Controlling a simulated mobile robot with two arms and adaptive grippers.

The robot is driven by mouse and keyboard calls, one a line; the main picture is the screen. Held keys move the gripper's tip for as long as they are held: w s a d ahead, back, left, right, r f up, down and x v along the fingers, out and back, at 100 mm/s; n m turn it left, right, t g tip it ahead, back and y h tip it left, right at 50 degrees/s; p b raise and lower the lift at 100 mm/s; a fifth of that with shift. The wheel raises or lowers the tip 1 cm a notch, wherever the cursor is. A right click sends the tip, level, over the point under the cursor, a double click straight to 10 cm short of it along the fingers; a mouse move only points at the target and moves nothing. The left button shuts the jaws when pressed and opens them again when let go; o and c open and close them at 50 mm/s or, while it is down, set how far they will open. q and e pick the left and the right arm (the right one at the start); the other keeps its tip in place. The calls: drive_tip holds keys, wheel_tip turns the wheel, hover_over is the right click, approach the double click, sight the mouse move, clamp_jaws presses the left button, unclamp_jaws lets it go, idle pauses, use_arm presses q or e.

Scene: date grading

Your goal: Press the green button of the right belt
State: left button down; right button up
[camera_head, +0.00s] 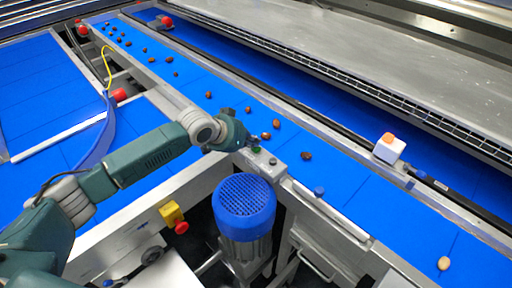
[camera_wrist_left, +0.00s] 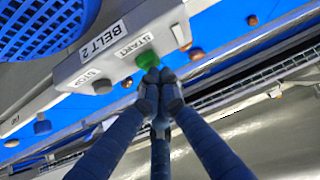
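A grey control box (camera_head: 261,166) stands at the near edge of the long blue belt (camera_head: 349,184). In the left wrist view the box (camera_wrist_left: 126,46) carries the labels BELT 2, START and STOP. The green button (camera_wrist_left: 147,60) is by the START label; it also shows in the head view (camera_head: 256,149). A grey button (camera_wrist_left: 102,87) is by STOP. My left gripper (camera_wrist_left: 158,78) has its fingers drawn together and empty, tips close to the green button and overlapping its edge. I cannot tell whether they touch it. My right gripper is not in view.
Several brown dates (camera_head: 306,155) and one pale one (camera_head: 443,263) lie on the belt. A blue-topped motor (camera_head: 244,205) stands just below the box. A yellow box with a red button (camera_head: 181,227) is at lower left. A white box with an orange top (camera_head: 389,148) stands across the belt.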

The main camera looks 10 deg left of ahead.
use_arm(q)
drive_tip(key=shift+f, duration=0.4)
idle(0.3)
drive_tip(key=shift+r, duration=0.1)
drive_tip(key=shift+r+p, duration=0.8)
drive_tip(key=shift+p, duration=0.1)
wheel_tip(320, 180, up, 5)
drive_tip(key=p, duration=0.5)
drive_tip(key=shift+r, duration=0.1)
idle(0.3)
